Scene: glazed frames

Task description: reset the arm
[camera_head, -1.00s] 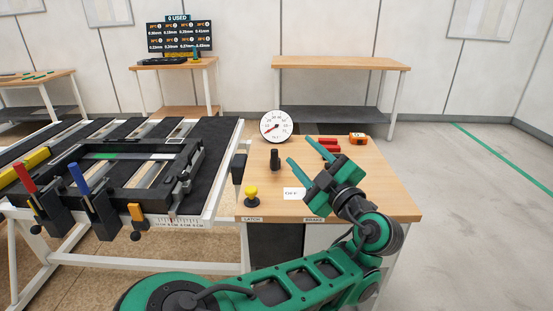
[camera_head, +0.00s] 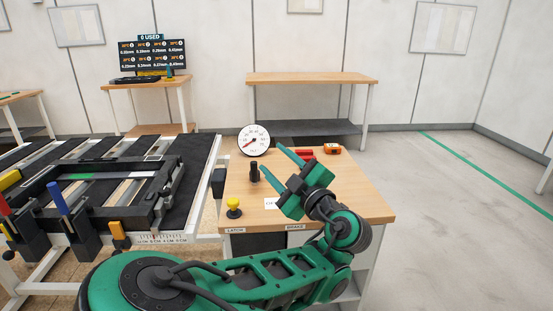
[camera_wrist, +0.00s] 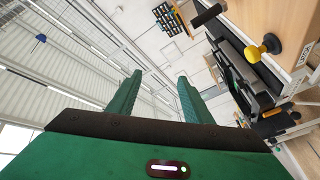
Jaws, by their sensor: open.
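My green arm reaches up from the bottom of the head view, over the front of a wooden-topped bench (camera_head: 345,190). My gripper (camera_head: 283,168) is open and empty, its two green fingers apart and pointing up and left above the bench top. In the wrist view the gripper (camera_wrist: 158,85) shows both fingers spread, with nothing between them. The wrist view is tilted, with ceiling and wall behind the fingers.
The bench carries a yellow knob (camera_head: 234,204), a black lever (camera_head: 254,172), a round gauge (camera_head: 253,140), red blocks and an orange tape measure (camera_head: 332,148). A clamp frame (camera_head: 165,190) stands left. Floor at right is clear.

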